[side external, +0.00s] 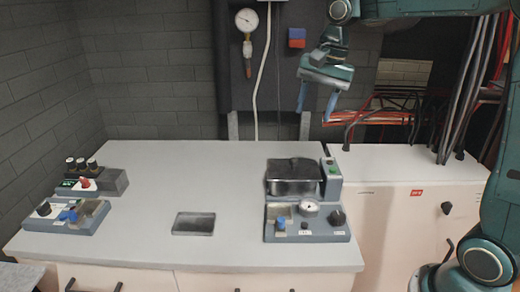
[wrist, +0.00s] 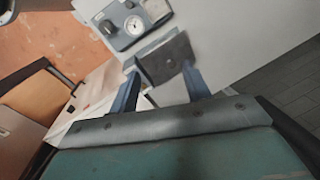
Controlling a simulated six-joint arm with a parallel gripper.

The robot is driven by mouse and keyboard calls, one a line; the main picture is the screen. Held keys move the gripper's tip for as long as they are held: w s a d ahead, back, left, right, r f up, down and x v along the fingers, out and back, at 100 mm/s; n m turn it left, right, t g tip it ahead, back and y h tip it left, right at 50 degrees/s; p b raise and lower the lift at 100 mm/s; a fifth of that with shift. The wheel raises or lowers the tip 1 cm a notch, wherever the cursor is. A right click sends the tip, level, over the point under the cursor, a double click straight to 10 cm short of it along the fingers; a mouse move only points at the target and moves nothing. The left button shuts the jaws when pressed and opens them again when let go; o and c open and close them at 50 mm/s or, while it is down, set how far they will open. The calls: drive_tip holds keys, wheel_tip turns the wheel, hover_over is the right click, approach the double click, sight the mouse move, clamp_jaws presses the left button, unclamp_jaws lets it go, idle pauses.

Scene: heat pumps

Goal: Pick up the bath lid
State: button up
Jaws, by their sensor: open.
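The bath (side external: 293,190) is a dark, glossy box on the right part of the table, and the dark lid (side external: 293,169) appears to be its top. In the wrist view the dark top of the box (wrist: 167,58) shows just beyond my fingertips. My gripper (side external: 316,108) is open and empty, pointing down, well above and slightly right of the bath in the side view. Its two blue fingers (wrist: 160,75) are spread apart in the wrist view and touch nothing. Whether the lid has a handle is too unclear to tell.
A panel with gauge and knobs (side external: 307,223) sits in front of the bath, and a grey unit with a green button (side external: 331,178) stands at its right. A flat dark tray (side external: 194,223) lies mid-table. Control boxes (side external: 75,215) stand at left. Cables (side external: 455,95) hang at right.

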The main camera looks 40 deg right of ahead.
drive_tip(key=w+d+f+m+g, duration=0.1)
drive_tip(key=w+d+f+m, duration=0.4)
drive_tip(key=w, duration=0.3)
drive_tip(key=shift+d+f+m+g, duration=0.3)
drive_tip(key=shift+d+f+g, duration=0.1)
drive_tip(key=shift+d+f, duration=0.35)
drive_tip(key=shift+w+d+r, duration=0.1)
hover_over(294, 160)
drive_tip(key=d, duration=0.1)
wheel_tip(294, 160, down, 8)
drive_tip(key=shift+r, duration=0.15)
drive_tip(key=shift+f, duration=0.4)
drive_tip(key=shift+a+f, duration=0.2)
drive_tip(key=shift+f, duration=1.1)
drive_tip(key=shift+a+f, duration=0.15)
drive_tip(key=shift+f, duration=1.1)
